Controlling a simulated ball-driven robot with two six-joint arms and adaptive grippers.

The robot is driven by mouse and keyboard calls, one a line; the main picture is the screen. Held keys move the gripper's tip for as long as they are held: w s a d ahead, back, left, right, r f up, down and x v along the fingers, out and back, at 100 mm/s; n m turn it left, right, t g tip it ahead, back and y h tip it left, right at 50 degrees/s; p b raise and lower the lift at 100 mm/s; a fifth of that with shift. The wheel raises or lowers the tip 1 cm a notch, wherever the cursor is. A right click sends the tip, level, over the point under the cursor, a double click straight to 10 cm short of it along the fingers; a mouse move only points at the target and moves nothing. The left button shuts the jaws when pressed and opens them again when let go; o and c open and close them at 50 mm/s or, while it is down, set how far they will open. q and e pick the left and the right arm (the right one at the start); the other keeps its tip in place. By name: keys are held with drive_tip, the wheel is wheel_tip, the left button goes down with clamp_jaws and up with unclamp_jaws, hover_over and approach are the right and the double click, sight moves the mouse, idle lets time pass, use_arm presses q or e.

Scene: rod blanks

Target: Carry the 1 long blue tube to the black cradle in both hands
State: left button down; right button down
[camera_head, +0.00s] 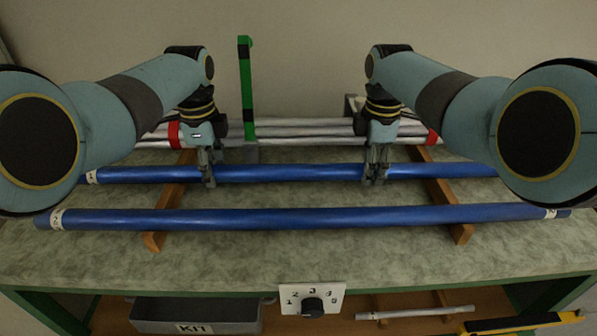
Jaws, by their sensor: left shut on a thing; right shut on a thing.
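A long blue tube (290,173) lies crosswise in the head view, with a white band near its left end; its right end is hidden behind my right arm. My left gripper (208,178) is shut on it left of the middle. My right gripper (375,178) is shut on it right of the middle. The tube looks level; I cannot tell whether it touches the wooden rails. A second long blue tube (300,217) lies in front, parallel and apart, across the rails. I cannot make out a black cradle.
Two wooden rails, left (167,212) and right (447,205), lie on the mottled table. Silver tubes (290,131) lie behind the grippers, near a green post (246,90). A numbered dial (312,303) is on the front edge. A grey KIT bin (200,314) is below.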

use_arm(q)
drive_tip(key=shift+r, duration=0.1)
use_arm(e)
drive_tip(key=shift+r, duration=0.1)
